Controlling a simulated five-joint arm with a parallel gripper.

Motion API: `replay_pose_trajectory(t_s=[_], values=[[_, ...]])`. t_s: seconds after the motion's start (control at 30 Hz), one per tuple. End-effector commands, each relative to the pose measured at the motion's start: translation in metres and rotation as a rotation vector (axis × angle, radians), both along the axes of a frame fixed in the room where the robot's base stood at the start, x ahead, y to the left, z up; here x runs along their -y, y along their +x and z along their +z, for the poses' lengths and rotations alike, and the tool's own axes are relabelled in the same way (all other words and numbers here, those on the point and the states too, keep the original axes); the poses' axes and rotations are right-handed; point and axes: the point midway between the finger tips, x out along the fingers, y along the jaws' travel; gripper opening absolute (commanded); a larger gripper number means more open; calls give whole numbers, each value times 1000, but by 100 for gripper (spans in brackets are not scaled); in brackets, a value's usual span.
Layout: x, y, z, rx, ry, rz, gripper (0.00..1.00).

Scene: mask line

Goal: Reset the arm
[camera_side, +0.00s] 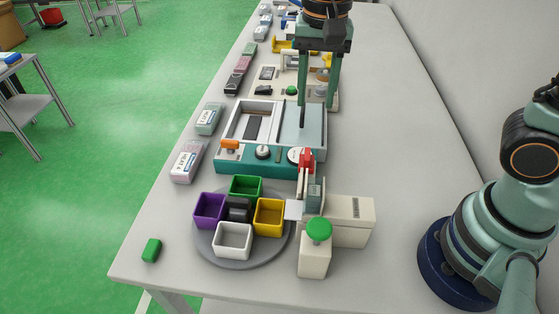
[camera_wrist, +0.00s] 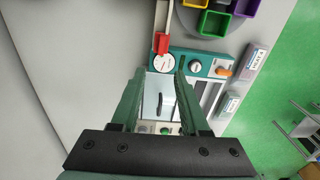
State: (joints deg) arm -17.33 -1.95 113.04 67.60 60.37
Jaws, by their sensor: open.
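My gripper (camera_side: 317,105) is open and empty, with its green fingers pointing down over the right part of the teal and white machine (camera_side: 262,160). In the wrist view my gripper (camera_wrist: 163,75) shows its two fingers spread apart, with the machine's pale bay visible between them. A red lever (camera_side: 306,157) stands by the dial.
A round grey turntable (camera_side: 240,263) holds purple, green, yellow and white bins. Beside it is a beige device (camera_side: 350,220) with a green button (camera_side: 319,230). A green block (camera_side: 151,250) lies near the table's front-left corner. Labelled boxes line the left edge. The table's right side is mostly clear.

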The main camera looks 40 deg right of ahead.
Motion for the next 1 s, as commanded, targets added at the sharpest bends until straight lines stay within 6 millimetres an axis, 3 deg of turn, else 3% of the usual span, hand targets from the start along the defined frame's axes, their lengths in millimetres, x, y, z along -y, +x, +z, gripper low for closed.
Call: replay_pose_trajectory(t_s=[0.23,0.5,0.7,1.0], values=[[44,-17,21,181,2,259,45],[89,-40,29,382,-113,584,45],[103,-49,28,444,-188,710,45],[105,-50,28,451,-200,733,45]])
